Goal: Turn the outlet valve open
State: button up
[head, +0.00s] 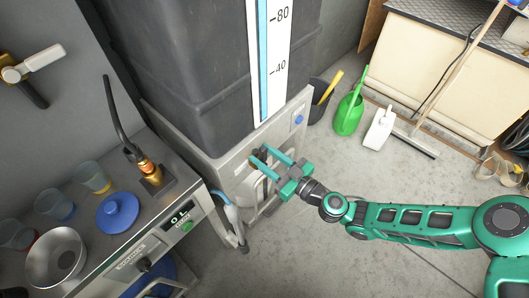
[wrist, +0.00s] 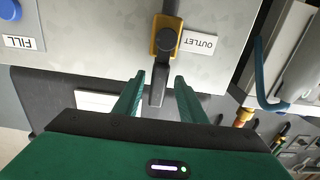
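In the wrist view the outlet valve (wrist: 166,38) has a yellow collar and a grey lever on a pale metal panel. The lever's lower end reaches down between my fingers. An upside-down "OUTLET" label (wrist: 198,41) is to the right of the valve. My gripper (wrist: 159,80) is open, with one green finger on each side of the lever and a visible gap to both. In the head view my gripper (head: 262,157) is at the front panel under the big grey tank, and it largely hides the valve there.
A "FILL" label (wrist: 22,42) and a blue button (wrist: 8,10) are on the panel's left in the wrist view. A metal bench (head: 130,235) with cups and a blue lid stands left of the tank. A green watering can (head: 348,113) and a white jug (head: 380,128) stand on the floor behind.

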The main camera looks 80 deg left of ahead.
jog(key=v, duration=1)
jog(key=shift+w, duration=0.1)
